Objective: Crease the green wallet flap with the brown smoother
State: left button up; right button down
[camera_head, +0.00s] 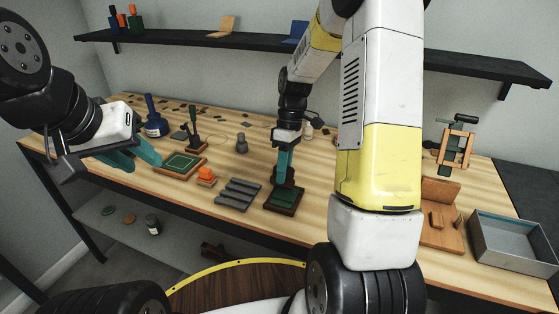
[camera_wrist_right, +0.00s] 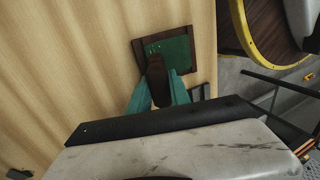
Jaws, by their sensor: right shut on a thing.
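My right gripper (camera_head: 284,172) points down over a dark brown board (camera_head: 284,204) near the table's front edge. In the right wrist view its teal fingers (camera_wrist_right: 160,92) are shut on the brown smoother (camera_wrist_right: 156,78). The smoother's far end overlaps the green wallet (camera_wrist_right: 178,48), which lies in the board's dark frame; I cannot tell whether they touch. The gripper and smoother hide part of the wallet. My left gripper (camera_head: 138,158) is at the left, above the table, with its teal fingers apart and nothing between them.
A grey ridged block (camera_head: 238,194) stands just left of the board. A wooden fixture (camera_head: 440,228) and a grey bin (camera_head: 512,250) stand at the right.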

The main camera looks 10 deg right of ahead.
jog(key=shift+w+a+f, duration=0.15)
jog(key=shift+w+a, duration=0.2)
jog(key=shift+a, duration=0.25)
jog(key=v, duration=0.6)
dwell(0.3)
jog(key=v, duration=0.3)
jog(key=shift+d, duration=0.1)
dwell(0.6)
